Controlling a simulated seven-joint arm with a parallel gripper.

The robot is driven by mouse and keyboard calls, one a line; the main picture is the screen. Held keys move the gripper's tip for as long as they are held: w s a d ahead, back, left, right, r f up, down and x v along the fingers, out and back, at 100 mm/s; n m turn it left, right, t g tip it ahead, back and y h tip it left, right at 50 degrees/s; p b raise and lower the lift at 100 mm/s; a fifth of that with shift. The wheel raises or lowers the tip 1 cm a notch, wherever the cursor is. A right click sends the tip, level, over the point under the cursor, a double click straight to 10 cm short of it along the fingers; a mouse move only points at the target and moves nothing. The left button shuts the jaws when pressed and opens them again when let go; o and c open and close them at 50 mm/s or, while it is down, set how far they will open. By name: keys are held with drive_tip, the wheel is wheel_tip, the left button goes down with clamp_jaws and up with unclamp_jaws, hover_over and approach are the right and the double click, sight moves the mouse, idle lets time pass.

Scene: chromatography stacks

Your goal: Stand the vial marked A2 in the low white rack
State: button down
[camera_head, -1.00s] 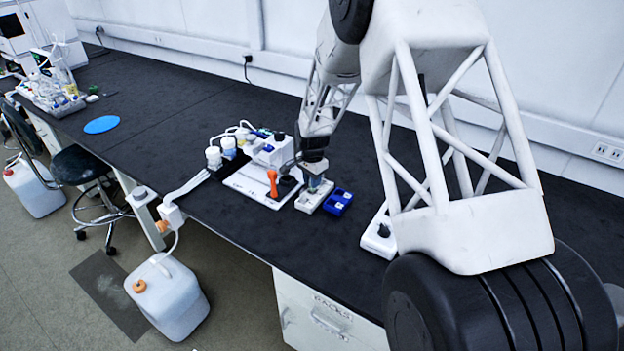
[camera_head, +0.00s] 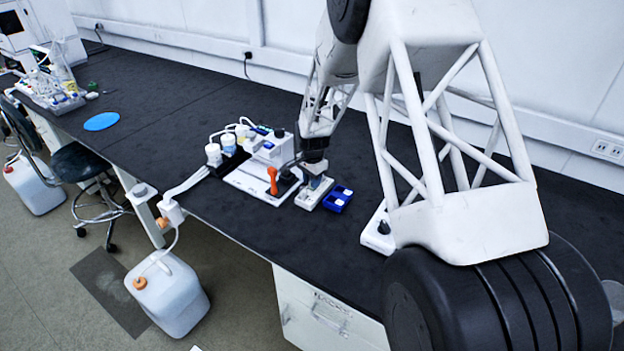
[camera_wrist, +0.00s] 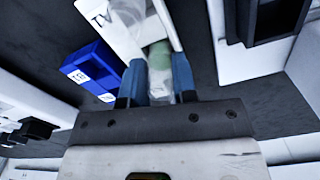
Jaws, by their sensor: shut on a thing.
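My gripper (camera_head: 317,181) is at the low white rack (camera_head: 305,203) on the black bench. In the wrist view, its two blue fingers (camera_wrist: 160,78) are shut on a vial (camera_wrist: 159,57) with a pale green and clear body. No A2 mark on it can be read. The white rack (camera_wrist: 97,14) lies directly beyond the fingertips in that view, and the vial overlaps it. I cannot tell whether the vial's base is seated in a hole or just above it.
A blue rack (camera_head: 337,202) with white labels stands close to the right of the white rack. A white instrument (camera_head: 265,160) with an orange-handled tool (camera_head: 272,181) stands to the left. The bench's front edge is near; bench further right is partly hidden by my arm.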

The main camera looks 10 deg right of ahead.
drive_tip(key=shift+f, duration=0.4)
idle(0.4)
drive_tip(key=c, duration=0.8)
unclamp_jaws()
drive_tip(key=shift+r, duration=0.15)
drive_tip(key=shift+r, duration=3.85)
